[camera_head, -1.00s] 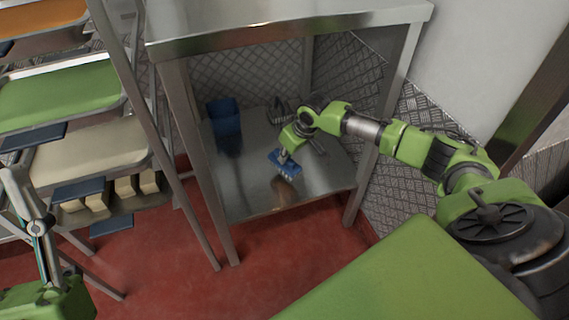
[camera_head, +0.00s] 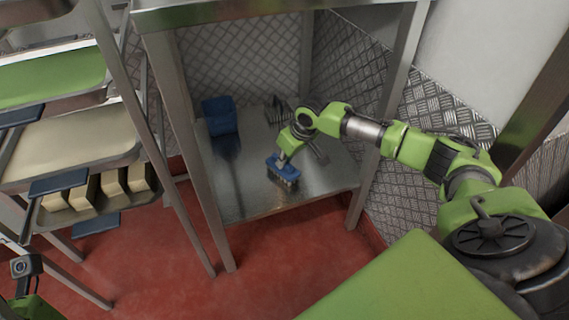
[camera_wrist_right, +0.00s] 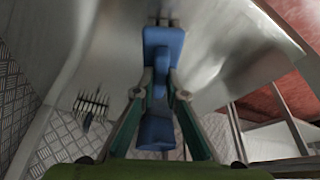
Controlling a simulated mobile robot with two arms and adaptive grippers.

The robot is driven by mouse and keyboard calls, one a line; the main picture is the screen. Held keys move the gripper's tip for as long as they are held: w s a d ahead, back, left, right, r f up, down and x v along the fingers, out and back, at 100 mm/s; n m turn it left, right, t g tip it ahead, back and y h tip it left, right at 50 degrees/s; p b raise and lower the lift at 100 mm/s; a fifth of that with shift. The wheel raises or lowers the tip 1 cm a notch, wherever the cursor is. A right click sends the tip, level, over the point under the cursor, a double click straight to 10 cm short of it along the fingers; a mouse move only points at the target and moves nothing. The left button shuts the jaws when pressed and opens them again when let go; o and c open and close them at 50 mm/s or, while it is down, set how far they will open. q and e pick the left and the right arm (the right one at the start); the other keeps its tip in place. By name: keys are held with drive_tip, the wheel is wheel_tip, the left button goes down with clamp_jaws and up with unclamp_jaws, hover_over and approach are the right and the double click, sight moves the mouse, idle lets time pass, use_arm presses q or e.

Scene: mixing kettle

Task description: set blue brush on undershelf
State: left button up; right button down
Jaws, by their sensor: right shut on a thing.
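The blue brush (camera_head: 284,171) is at my right gripper (camera_head: 285,156), over the front middle of the metal undershelf (camera_head: 245,190). Its pale bristles point down. In the right wrist view the two fingers are shut on the brush's blue handle (camera_wrist_right: 160,85), with the brush head toward the top of the picture. Whether the bristles touch the shelf I cannot tell. Part of my left arm shows at the lower left of the head view; its fingertips are not visible.
A blue container (camera_head: 219,117) stands at the back left of the undershelf. A dark pronged object (camera_head: 277,110) lies at the back; it also shows in the right wrist view (camera_wrist_right: 90,106). The metal tabletop (camera_head: 250,12) is above. A tray rack (camera_head: 75,130) stands at left.

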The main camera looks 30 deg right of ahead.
drive_tip(key=c, duration=2)
unclamp_jaws()
drive_tip(key=shift+c, duration=0.2)
